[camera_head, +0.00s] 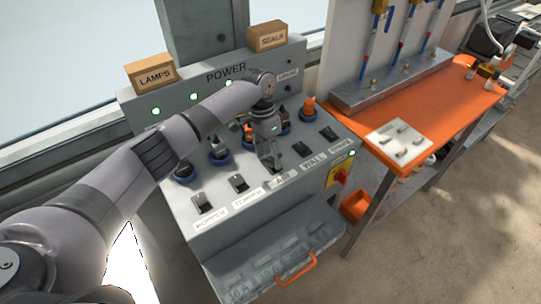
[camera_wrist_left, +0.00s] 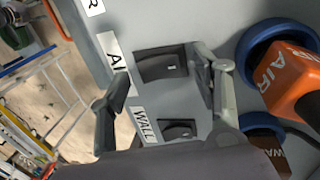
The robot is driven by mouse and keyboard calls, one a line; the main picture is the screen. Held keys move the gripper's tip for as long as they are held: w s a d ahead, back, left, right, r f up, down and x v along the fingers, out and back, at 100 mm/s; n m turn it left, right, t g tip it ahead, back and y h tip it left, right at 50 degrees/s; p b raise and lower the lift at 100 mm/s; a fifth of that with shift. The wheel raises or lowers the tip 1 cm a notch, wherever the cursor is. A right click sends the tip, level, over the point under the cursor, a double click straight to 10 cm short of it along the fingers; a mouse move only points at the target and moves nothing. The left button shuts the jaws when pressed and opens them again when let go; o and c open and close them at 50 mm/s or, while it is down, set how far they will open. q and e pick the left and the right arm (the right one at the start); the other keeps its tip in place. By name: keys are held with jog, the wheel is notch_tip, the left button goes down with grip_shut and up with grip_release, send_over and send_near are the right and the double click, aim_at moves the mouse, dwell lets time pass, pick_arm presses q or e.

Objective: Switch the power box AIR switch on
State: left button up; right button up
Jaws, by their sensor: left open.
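The grey power box (camera_head: 228,232) stands in the middle of the head view, with a row of black rocker switches above white labels. My left gripper (camera_head: 272,160) is over the AIR position, above the AIR label (camera_head: 283,177), and largely hides that switch in the head view. In the left wrist view the black AIR switch (camera_wrist_left: 162,66) with a white mark lies between the two open fingers of my left gripper, beside the partly covered AIR label (camera_wrist_left: 110,52). I cannot tell whether the fingers touch the panel or which way the rocker is tipped. My right gripper is not in view.
The WALL switch (camera_wrist_left: 178,130) is close by, and an orange AIR plug (camera_wrist_left: 285,80) sits in a blue socket. Several other plugs line the box behind the switches. A red knob (camera_head: 341,177) is on its right side. An orange table (camera_head: 455,105) stands right.

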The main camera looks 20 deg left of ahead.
pick_arm(q)
jog(key=v, duration=1.1)
jog(key=shift+r, duration=0.25)
